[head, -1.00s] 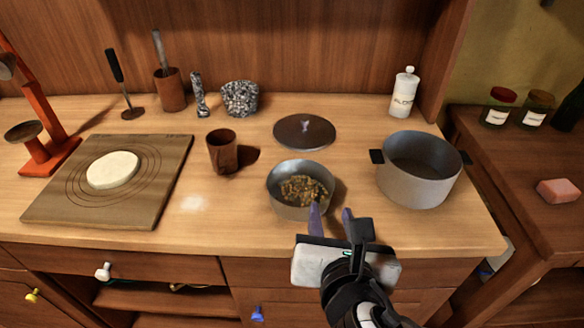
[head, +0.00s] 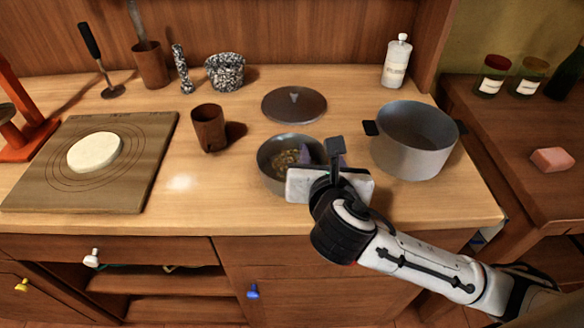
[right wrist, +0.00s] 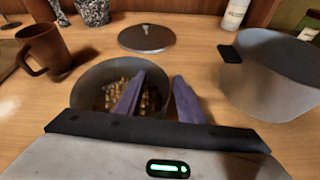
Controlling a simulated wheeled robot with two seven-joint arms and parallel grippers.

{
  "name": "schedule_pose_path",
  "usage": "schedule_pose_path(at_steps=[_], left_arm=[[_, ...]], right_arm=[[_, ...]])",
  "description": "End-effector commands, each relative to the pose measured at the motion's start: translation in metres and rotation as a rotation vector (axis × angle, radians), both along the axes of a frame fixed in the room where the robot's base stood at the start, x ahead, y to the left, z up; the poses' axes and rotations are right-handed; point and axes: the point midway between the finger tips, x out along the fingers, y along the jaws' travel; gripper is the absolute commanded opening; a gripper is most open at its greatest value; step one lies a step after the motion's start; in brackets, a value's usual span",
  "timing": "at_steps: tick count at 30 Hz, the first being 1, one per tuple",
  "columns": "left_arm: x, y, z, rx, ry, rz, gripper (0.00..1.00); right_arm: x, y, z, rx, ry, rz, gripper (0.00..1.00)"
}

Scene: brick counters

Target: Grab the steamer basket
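The steamer basket is probably the round grey metal bowl (head: 268,172) with brown-yellow bits inside, near the front middle of the counter. It also shows in the right wrist view (right wrist: 92,88). My right gripper (head: 321,157) is at the bowl's right side, partly hiding it in the head view. In the right wrist view its purple fingers (right wrist: 160,95) are apart, the left one over the inside of the bowl and the right one outside its rim. Contact with the wall cannot be told. My left gripper is not in view.
A large grey pot (head: 412,155) stands close on the right, and a lid (head: 294,106) lies behind the bowl. A brown mug (head: 208,130) and a board (head: 50,180) with dough (head: 95,152) are left. The counter front between board and bowl is clear.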

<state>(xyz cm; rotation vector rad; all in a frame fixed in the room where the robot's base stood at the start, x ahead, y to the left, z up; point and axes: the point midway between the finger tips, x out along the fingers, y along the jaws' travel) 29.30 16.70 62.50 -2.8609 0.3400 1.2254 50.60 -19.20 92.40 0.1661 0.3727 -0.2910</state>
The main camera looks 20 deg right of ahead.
Motion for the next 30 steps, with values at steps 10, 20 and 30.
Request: schedule_pose_path(at_steps=[10, 20, 30], left_arm=[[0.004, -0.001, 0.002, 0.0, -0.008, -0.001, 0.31], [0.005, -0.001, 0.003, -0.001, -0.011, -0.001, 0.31], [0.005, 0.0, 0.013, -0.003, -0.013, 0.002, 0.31]], right_arm=[[0.002, 0.0, -0.001, 0.001, 0.0, 0.0, 0.18], [0.002, 0.0, 0.0, 0.001, -0.001, 0.0, 0.0], [0.003, 0.0, 0.039, 0.005, -0.008, 0.001, 0.0]])
